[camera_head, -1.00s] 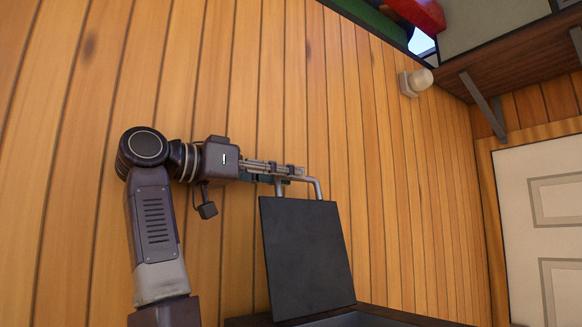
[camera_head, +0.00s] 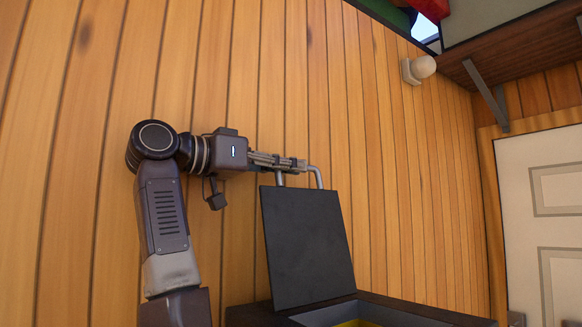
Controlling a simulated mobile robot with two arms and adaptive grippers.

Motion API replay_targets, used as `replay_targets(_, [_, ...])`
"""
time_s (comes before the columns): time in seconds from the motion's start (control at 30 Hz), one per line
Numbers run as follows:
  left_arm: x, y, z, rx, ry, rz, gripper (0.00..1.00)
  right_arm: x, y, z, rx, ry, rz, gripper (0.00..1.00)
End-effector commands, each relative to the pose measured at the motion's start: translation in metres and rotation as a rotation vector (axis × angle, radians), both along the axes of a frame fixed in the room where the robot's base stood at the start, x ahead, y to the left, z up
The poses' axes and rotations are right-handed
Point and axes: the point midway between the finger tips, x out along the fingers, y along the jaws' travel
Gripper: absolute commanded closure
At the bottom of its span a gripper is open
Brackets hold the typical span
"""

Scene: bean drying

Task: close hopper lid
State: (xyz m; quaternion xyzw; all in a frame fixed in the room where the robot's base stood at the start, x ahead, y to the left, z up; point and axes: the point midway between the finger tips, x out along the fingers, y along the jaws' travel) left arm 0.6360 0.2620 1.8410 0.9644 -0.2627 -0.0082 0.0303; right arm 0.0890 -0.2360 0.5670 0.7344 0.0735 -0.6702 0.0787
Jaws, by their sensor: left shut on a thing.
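The hopper lid (camera_head: 306,248) is a dark, flat panel standing raised and tilted back a little at the hopper's left end. A grey metal handle (camera_head: 317,176) is fixed at its top edge. The hopper (camera_head: 262,314) is a dark box at the bottom of the head view, with its opening partly in sight and something yellow inside. My left gripper (camera_head: 296,163) is at the top of the lid, shut on the lid's handle. Its fingers hide part of the handle. My right gripper is not in view.
A wooden plank wall (camera_head: 400,200) stands behind the lid. A wooden shelf (camera_head: 500,60) on a metal bracket is at the upper right. A white door (camera_head: 550,200) is at the right.

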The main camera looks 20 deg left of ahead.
Motion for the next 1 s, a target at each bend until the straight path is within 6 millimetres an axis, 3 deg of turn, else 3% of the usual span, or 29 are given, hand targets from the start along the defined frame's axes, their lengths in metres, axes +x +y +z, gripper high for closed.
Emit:
replay_targets(0.37, [-0.01, -0.018, 0.002, 0.067, -0.04, -0.005, 1.0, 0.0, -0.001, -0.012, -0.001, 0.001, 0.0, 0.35])
replay_targets(1.0, [-0.066, -0.113, -0.004, 0.444, -0.263, -0.006, 1.0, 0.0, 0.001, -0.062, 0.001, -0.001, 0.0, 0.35])
